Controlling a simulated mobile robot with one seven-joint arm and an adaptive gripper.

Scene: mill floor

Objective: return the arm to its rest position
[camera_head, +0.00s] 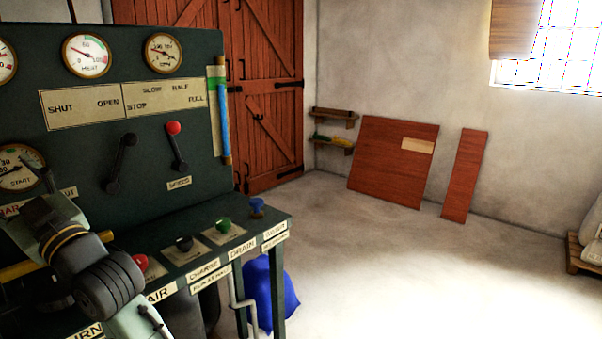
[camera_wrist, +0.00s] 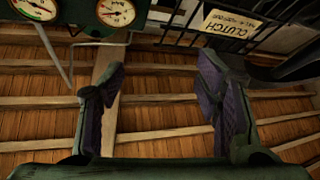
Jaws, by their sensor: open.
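My arm (camera_head: 95,270) shows at the lower left in the head view, in front of the dark green control panel (camera_head: 150,90). In the wrist view my gripper (camera_wrist: 163,80) is open, with its two purple-padded fingers wide apart and nothing between them. Beyond the fingers the wrist view shows wooden boards with pale beams (camera_wrist: 150,130). The fingertips cannot be made out in the head view.
The panel has gauges (camera_head: 88,55), a red-knobbed lever (camera_head: 176,145) and several buttons on its ledge (camera_head: 185,243). A blue sack (camera_head: 270,290) sits beneath. The wrist view shows a CLUTCH sign (camera_wrist: 230,25) and railing. Open floor (camera_head: 400,260) lies to the right.

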